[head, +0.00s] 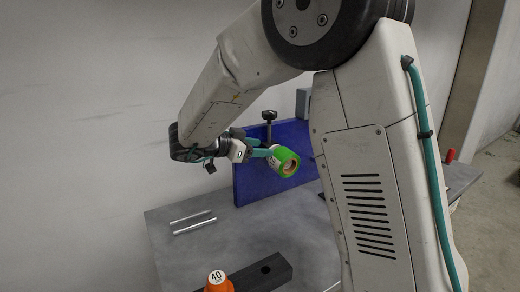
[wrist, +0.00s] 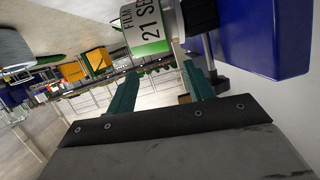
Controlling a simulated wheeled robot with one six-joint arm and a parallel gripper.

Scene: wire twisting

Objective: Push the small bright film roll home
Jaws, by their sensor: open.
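The small film roll (head: 287,161) has a bright green end face and a white body, and sits in front of the blue panel in the head view. In the wrist view the roll (wrist: 150,28) shows at the top, with a green rim and a white label reading "FILM 21 SE…". My gripper (head: 266,151) is just left of the roll. In the wrist view its two teal fingers (wrist: 158,66) are spread apart, with the roll at or just beyond their tips. I cannot tell whether they touch it. What supports the roll is hidden.
The blue panel (head: 245,182) stands upright on the grey table (head: 170,255), with a black knob (head: 269,117) at its top. Silver rods (head: 194,226) lie on the table. A dark bar (head: 262,273) and an orange object marked 40 (head: 217,284) are at the front.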

